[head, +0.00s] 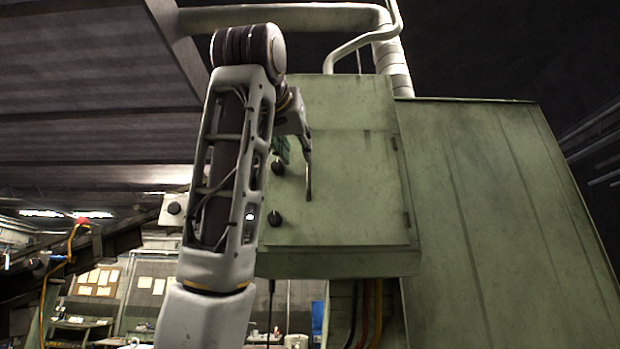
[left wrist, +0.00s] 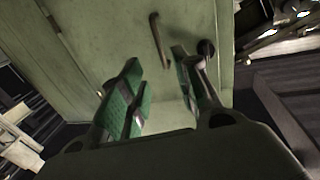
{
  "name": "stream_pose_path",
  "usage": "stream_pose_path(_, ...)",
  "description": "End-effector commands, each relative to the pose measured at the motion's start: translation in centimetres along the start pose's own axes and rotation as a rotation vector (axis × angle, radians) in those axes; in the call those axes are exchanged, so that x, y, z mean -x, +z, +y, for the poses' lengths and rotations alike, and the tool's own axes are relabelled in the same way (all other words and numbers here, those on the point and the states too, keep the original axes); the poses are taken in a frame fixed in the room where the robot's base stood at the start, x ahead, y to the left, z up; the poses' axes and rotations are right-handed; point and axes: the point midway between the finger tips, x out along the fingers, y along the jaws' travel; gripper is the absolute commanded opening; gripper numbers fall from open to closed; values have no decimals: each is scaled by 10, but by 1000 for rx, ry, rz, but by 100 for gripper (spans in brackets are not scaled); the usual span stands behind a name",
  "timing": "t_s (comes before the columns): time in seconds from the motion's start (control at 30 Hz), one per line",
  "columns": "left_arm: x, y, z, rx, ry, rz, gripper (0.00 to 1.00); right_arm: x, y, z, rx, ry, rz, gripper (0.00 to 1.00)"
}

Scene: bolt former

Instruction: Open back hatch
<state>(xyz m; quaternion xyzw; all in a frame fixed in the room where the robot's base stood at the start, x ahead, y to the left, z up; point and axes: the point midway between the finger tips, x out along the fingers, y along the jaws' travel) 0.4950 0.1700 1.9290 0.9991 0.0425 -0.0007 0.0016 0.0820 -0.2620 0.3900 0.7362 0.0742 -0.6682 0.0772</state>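The green cabinet (head: 345,110) has a closed hatch door (head: 355,185) with two black knobs on its left side, an upper one (head: 277,166) and a lower one (head: 274,218), and hinges along its right edge. In the left wrist view the hatch (left wrist: 110,45) carries a slim handle (left wrist: 157,40) beside a black knob (left wrist: 206,47). My left gripper (head: 296,158) is in front of the door near the knobs. In the left wrist view its green-padded fingers (left wrist: 157,85) are apart, empty between, with the handle beyond the tips. My arm hides part of the cabinet's left side.
A large green panelled housing (head: 500,210) stands to the right of the cabinet. Pipes (head: 290,18) run above it, and cables (head: 367,310) hang below. A dark sloped structure (head: 130,240) is at the left, with a workshop wall behind.

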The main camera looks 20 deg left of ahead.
Motion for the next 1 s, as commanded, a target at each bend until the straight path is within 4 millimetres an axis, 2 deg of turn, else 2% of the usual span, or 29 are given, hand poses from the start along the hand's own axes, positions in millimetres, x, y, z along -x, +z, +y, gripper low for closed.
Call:
stream_pose_path(0.23, 0, 0, 0, 0, 0, 0, 32, 0, 9, -2, 0, -2, -10, 61)
stream_pose_path(0.47, -7, 0, 0, 0, 0, 0, 32, 3, 9, -2, 0, -2, -11, 61)
stream_pose_path(0.67, -24, -1, 0, -1, 0, -2, 32, 9, 5, 0, 0, 0, -8, 61)
stream_pose_path(1.0, -68, -2, 0, -1, -1, -3, 32, 24, 3, 4, 1, 3, -7, 61)
